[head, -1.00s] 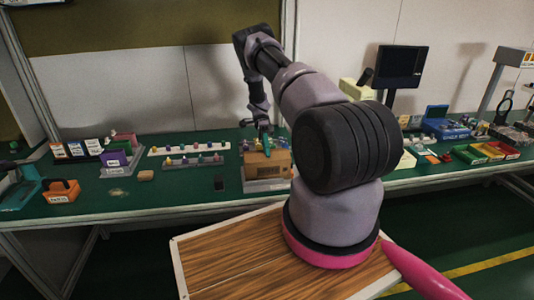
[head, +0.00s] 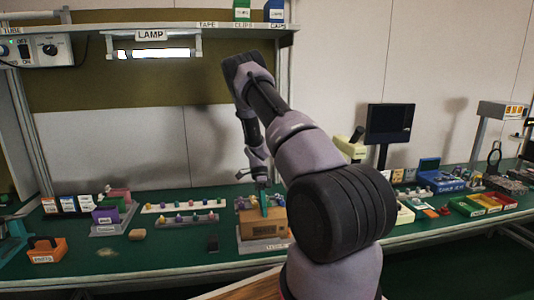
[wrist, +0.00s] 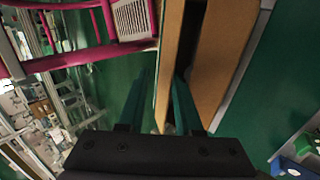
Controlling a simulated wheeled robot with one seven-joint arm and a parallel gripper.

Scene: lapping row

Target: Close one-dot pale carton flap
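The brown carton (head: 262,228) stands on a pale base on the green bench in the head view. My gripper (head: 264,202) is at its top, with teal fingers pointing down. In the wrist view the carton (wrist: 222,60) shows as two tan panels with a dark gap between them. The fingers of my gripper (wrist: 163,98) stand apart, one on each side of the narrower panel (wrist: 168,62). I cannot tell whether they touch it. No dots are readable on the flaps, so I cannot tell which is the one-dot pale flap.
An orange holder (head: 47,250) is further left. A monitor (head: 389,122) and coloured bins (head: 480,204) stand to the right. The bench front is mostly clear.

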